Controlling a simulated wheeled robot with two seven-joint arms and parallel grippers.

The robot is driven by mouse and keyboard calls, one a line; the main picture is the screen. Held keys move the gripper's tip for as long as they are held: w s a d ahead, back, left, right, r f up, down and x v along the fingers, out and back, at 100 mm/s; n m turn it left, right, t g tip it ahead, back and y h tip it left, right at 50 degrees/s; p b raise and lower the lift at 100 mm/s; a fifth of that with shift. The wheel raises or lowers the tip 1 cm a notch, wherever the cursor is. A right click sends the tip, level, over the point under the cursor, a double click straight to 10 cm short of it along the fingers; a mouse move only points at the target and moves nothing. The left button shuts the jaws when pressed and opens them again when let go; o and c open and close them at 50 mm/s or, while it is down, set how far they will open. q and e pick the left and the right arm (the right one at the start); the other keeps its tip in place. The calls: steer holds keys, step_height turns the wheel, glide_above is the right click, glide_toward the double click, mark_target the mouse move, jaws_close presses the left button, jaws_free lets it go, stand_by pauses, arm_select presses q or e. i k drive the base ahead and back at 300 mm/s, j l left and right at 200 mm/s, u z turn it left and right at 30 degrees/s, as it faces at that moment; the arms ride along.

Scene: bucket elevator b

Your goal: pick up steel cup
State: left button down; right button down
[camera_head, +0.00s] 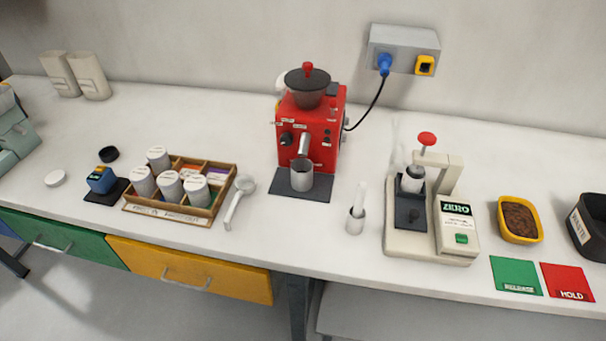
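A steel cup (302,175) stands upright on the dark mat (287,187) in front of the red grinder (312,125), under its spout. The cup's open rim faces up, and I cannot see what is inside. Neither of my grippers shows in the head view.
A wooden tray (208,217) with several white canisters and a white-handled scoop (237,205) lie left of the grinder. A cream press machine (430,225) stands to the right. A cable runs from the grinder to the wall socket (402,50). The counter before the mat is clear.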

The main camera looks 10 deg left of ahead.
mark_target(302, 169)
steer(key=k+l+u, duration=0.15)
steer(key=l, duration=1.25)
steer(key=i, duration=0.05)
